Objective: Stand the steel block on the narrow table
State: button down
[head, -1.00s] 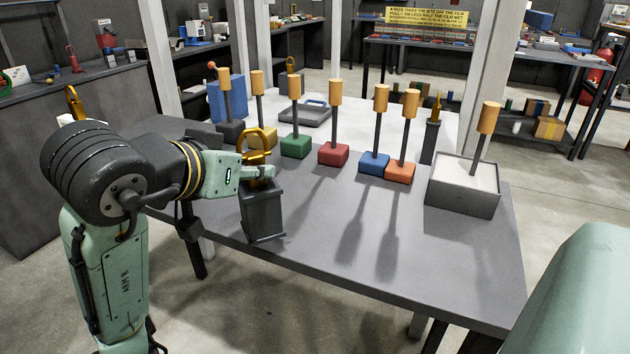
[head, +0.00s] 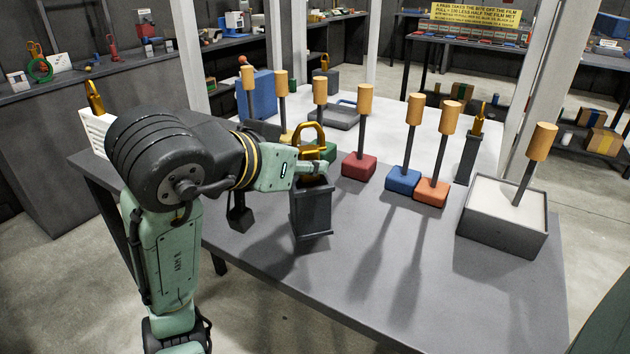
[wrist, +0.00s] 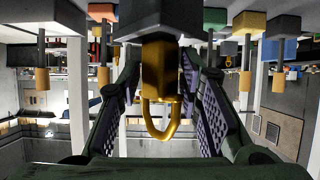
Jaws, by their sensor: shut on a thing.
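My gripper (head: 312,168) is shut on the brass loop at the top of the steel block (head: 312,210), a dark grey upright block. In the wrist view, which is upside down, the brass loop (wrist: 160,85) sits between both finger pads. The block hangs about upright over the left part of the long grey table (head: 400,270). I cannot tell whether its base touches the top, nor whether this is the narrow table.
Several wooden-headed posts on coloured bases stand along the back, including red (head: 359,166), blue (head: 403,180) and orange (head: 431,193). A grey box with a pale top (head: 503,225) stands at the right. The table's front middle is clear.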

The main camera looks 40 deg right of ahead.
jog(key=w+d+f+p, duration=0.4)
jog(key=w+d, duration=0.5)
jog(key=w, duration=0.2)
jog(key=shift+d+f, duration=0.15)
jog(key=shift+f, duration=0.1)
dwell(0.3)
jog(key=c, duration=1.6)
grip_release()
jog(key=shift+f, duration=0.35)
jog(key=o, duration=0.5)
jog(key=shift+r, duration=0.15)
jog(key=b+v, duration=0.3)
jog(key=v, duration=0.9)
